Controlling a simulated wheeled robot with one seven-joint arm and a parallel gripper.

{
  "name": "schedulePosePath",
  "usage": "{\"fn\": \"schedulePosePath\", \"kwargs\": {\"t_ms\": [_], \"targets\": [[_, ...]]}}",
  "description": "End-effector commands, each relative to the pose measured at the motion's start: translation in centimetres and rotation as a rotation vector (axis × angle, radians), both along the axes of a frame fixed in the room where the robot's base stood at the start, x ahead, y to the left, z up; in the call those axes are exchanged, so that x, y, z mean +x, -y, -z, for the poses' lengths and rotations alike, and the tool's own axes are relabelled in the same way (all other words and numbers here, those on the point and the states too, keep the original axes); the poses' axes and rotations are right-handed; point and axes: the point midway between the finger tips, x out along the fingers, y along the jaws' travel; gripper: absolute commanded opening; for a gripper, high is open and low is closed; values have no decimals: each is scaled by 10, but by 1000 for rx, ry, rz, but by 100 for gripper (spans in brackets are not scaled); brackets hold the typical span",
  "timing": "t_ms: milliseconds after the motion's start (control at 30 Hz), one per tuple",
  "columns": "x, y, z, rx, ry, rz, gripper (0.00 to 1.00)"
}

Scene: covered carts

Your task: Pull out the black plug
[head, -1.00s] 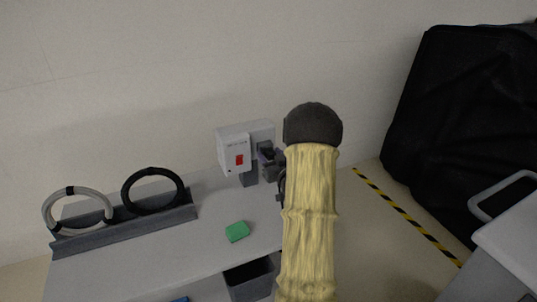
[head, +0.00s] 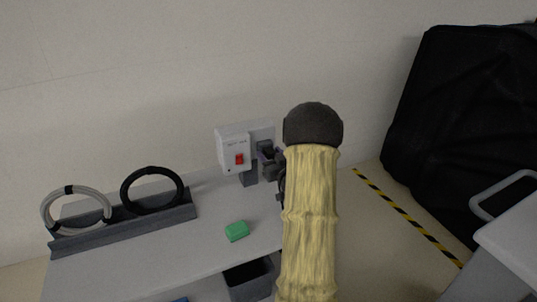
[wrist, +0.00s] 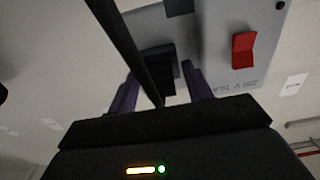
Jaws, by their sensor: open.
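The black plug (wrist: 158,68) sits against the face of the light grey socket box (wrist: 216,60) in the wrist view. Its black cable (wrist: 130,45) crosses in front of it diagonally. My gripper (wrist: 163,85) is open, with one dark purple finger on each side of the plug in the picture. I cannot tell how far the fingertips reach along it. In the head view, the box (head: 233,150) stands at the back of the bench and my gripper (head: 268,156) is at its right side. The plug is hard to separate from the gripper there.
The box has a red switch (head: 239,159). A green block (head: 237,231) lies on the bench (head: 150,262). A grey cable coil (head: 76,231) and a black cable coil (head: 152,211) stand in a rack at left. A dark bin (head: 249,281) is at the front edge.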

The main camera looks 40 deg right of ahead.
Motion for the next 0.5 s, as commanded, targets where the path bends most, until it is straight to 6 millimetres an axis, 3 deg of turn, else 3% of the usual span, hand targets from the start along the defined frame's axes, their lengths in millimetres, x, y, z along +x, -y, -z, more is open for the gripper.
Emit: {"fn": "schedulePosePath", "kwargs": {"t_ms": [200,433,500], "targets": [[0,0,0,0,0,0,50],[0,0,0,0,-1,0,5],[0,0,0,0,-1,0,0]]}}
